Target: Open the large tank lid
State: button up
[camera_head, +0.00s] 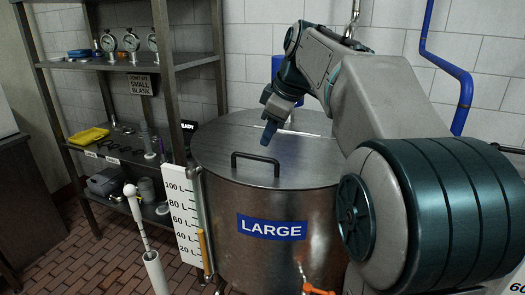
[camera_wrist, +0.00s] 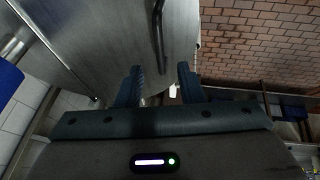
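The large tank (camera_head: 266,228) is a steel drum with a blue "LARGE" label. Its metal lid (camera_head: 225,150) lies flat and shut on top, with a dark bar handle (camera_head: 256,166) near the front. My gripper (camera_head: 269,132) hangs above the lid, behind and slightly right of the handle, pointing down. In the wrist view my gripper (camera_wrist: 161,82) shows two blue fingers spread apart with nothing between them. The handle (camera_wrist: 159,35) appears beyond the fingertips there, apart from them, on the grey lid (camera_wrist: 110,35).
A metal shelf (camera_head: 120,64) with gauges and a "SMALL BLANK" sign stands at the left. A white level scale (camera_head: 184,217) stands beside the tank. A blue pipe (camera_head: 464,90) runs along the wall. An orange valve handle (camera_head: 318,291) is at the tank's lower front.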

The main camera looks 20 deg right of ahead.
aim_at(263, 158)
jog(key=x, duration=0.7)
jog(key=shift+f, duration=0.1)
grip_shut()
